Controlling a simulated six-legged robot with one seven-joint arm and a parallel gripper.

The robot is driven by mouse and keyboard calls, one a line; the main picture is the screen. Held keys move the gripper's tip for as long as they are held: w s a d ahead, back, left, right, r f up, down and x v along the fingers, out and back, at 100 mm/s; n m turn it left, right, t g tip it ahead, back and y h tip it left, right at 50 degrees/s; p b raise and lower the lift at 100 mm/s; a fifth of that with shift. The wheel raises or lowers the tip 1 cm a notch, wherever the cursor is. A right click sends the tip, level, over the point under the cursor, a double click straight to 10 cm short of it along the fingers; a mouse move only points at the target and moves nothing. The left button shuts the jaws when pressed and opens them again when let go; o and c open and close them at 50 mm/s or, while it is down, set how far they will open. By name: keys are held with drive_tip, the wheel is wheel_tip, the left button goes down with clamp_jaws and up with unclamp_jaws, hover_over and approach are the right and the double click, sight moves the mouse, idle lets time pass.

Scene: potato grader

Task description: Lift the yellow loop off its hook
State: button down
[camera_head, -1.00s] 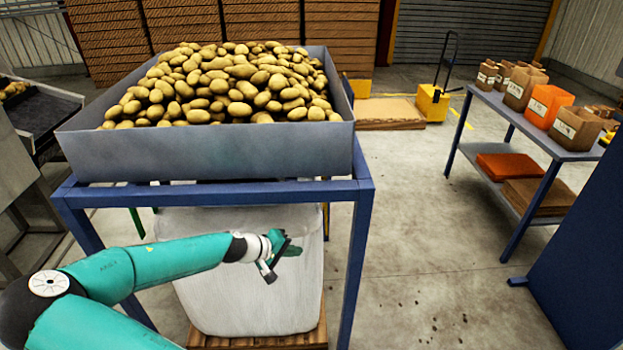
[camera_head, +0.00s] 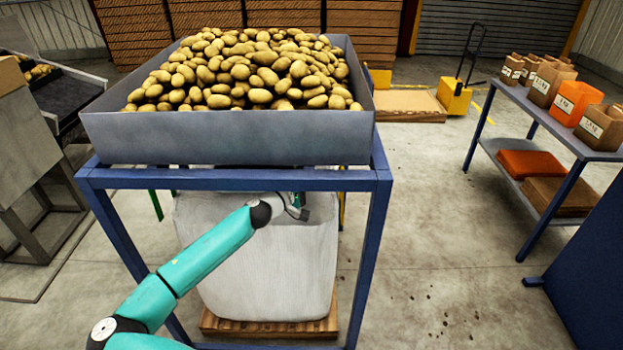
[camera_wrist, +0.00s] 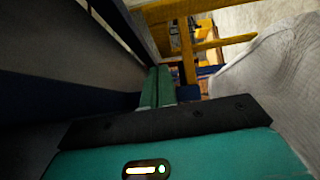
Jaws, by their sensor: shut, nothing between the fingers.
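My gripper (camera_head: 299,200) is in the head view, under the front blue beam and in front of the upper part of the white bulk bag (camera_head: 265,265). In the wrist view its two green fingers (camera_wrist: 157,86) lie side by side, shut and empty. Yellow bars (camera_wrist: 186,48) show beyond the fingertips, apart from them. I cannot make out the yellow loop or its hook for certain in either view. In the wrist view pale ribbed fabric, likely the bag, is at the right.
A grey bin of potatoes (camera_head: 230,140) sits on a blue frame (camera_head: 373,260) around the bag, leaving little room above my gripper. The bag stands on a wooden pallet (camera_head: 270,328). A shelf table (camera_head: 545,110) stands at the right.

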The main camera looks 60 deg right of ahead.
drive_tip(key=x, duration=0.6)
drive_tip(key=shift+d, duration=0.25)
